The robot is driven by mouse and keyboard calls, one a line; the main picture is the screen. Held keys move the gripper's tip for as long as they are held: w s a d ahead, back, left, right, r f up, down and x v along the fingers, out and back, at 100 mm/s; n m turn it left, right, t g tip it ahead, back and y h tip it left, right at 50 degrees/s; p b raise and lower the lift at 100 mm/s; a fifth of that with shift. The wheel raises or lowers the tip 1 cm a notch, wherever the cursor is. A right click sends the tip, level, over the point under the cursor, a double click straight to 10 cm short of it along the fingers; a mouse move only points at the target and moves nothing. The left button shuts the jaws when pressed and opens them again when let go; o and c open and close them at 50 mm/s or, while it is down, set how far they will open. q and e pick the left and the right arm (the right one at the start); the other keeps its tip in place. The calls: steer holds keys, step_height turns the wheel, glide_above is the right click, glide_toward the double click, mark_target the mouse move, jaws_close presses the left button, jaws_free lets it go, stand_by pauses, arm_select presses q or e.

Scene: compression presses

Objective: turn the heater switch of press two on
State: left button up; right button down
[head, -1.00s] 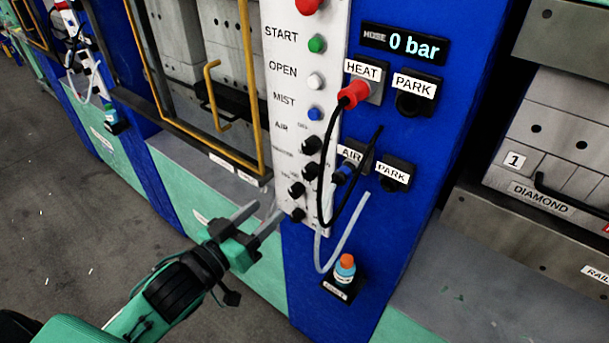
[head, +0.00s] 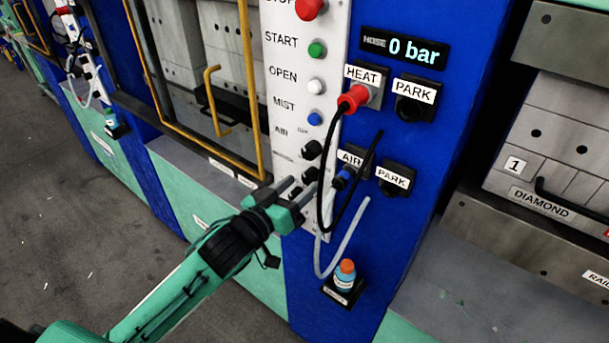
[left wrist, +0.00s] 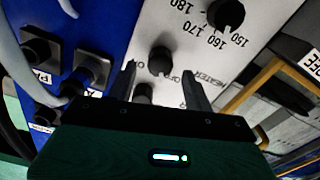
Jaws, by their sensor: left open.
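In the left wrist view the heater switch (left wrist: 160,62) is a black knob on the white panel, with the printed word HEATER beside it and small lettering near it. Which way it points is hard to tell. My left gripper (left wrist: 158,72) is open, its two fingertips on either side of the knob; I cannot tell whether they touch it. In the head view my left gripper (head: 298,186) is at the lower part of the white control panel (head: 285,110) and hides some of the lower knobs. My right gripper is not in view.
A numbered dial (left wrist: 226,14) is close by. A red plug (head: 355,97) in the HEAT socket and a blue plug (head: 343,177) carry hoses that hang just right of my gripper. A small bottle (head: 346,275) stands below. Yellow guard bars (head: 212,100) are to the left.

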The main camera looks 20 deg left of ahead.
mark_target(311, 176)
arm_select(q)
steer(key=shift+p+x, duration=0.3)
steer(key=shift+x, duration=1.15)
steer(key=c, duration=1)
